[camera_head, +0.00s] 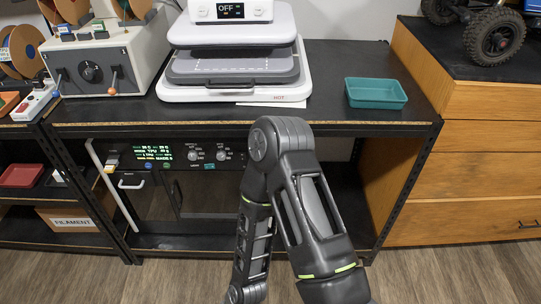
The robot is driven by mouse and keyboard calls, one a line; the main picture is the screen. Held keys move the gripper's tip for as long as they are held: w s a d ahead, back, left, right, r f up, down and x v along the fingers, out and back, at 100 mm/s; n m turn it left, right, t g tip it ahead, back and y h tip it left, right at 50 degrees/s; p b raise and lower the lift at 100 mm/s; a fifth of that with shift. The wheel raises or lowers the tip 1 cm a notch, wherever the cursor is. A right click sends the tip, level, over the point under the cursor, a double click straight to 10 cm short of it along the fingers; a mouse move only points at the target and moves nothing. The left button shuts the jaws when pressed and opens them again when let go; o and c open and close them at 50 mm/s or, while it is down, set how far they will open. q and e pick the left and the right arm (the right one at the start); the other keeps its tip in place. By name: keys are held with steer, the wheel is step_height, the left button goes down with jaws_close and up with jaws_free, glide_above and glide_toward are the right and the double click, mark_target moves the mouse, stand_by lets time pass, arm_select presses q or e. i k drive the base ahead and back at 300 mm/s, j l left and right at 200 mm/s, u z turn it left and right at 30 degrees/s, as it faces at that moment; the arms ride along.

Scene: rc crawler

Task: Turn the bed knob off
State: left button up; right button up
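The bed knob is probably one of two small knobs on the black control panel of the machine on the lower shelf: a left knob (193,154) and a right knob (222,154). Their labels are too small to read, so I cannot tell which is the bed knob. A lit display with green and white text (154,152) sits left of them on the same panel. One of my arms is bent in the middle of the view, its elbow just right of the panel. It hides part of the shelf behind. Neither of my grippers shows.
The black shelf top (345,60) overhangs the panel. On it stand a white heat press (240,60) with a display reading OFF, a grey control box (105,60) and a teal tray (376,93). A wooden drawer cabinet (470,150) stands right; a FILAMENT box (72,221) lies lower left.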

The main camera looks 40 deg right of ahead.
mark_target(221, 154)
steer(key=z, duration=0.85)
